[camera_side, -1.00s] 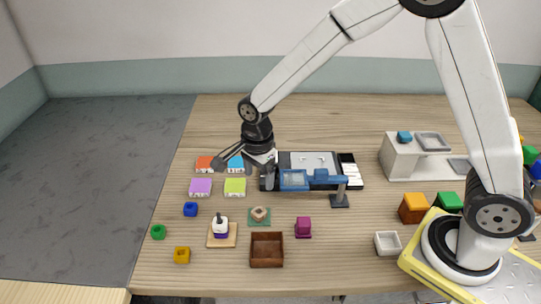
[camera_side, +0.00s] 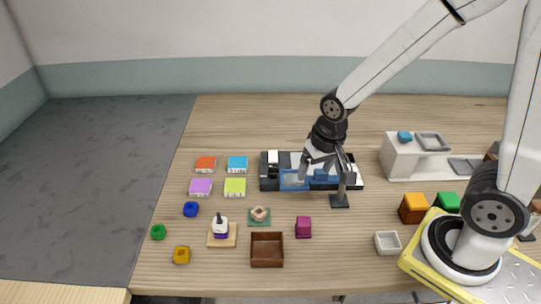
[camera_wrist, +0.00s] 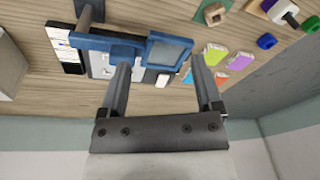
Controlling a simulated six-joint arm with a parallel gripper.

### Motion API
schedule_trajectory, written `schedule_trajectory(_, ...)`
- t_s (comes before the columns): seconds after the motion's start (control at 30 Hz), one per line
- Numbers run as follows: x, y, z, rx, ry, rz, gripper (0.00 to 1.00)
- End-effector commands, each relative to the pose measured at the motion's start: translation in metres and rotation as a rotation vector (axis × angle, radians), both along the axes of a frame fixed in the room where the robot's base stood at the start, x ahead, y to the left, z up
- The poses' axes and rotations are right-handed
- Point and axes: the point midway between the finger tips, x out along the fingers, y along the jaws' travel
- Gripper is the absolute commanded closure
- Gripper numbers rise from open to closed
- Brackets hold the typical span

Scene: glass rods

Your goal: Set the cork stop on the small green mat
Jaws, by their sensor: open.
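The small green mat (camera_side: 251,222) lies on the table left of centre in the side view. A small tan piece, which looks like the cork stop (camera_side: 260,213), sits on it. In the wrist view the tan piece (camera_wrist: 214,13) shows at the top, with a little of the green mat around it. My gripper (camera_side: 325,172) is open, with nothing seen between its fingers. It is over the blue-framed device, behind and to the right of the mat. In the wrist view its fingers (camera_wrist: 160,65) are spread in front of that device.
The blue-framed device (camera_side: 294,181) with a dark base stands behind the mat. A brown open box (camera_side: 267,262), a magenta block (camera_side: 303,228) and a wooden plate with a white-and-purple object (camera_side: 221,228) are near the mat. Several coloured blocks lie left.

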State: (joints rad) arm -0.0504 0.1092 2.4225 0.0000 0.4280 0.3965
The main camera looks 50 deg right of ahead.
Motion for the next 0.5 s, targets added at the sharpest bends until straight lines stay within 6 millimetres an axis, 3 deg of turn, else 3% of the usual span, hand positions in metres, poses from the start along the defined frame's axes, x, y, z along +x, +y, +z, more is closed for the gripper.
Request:
schedule_trajectory(0.2,-0.024,-0.012,0.001,-0.054,-0.038,0.234,0.17)
schedule_trajectory(0.5,-0.033,-0.016,0.001,-0.081,-0.052,0.339,0.17)
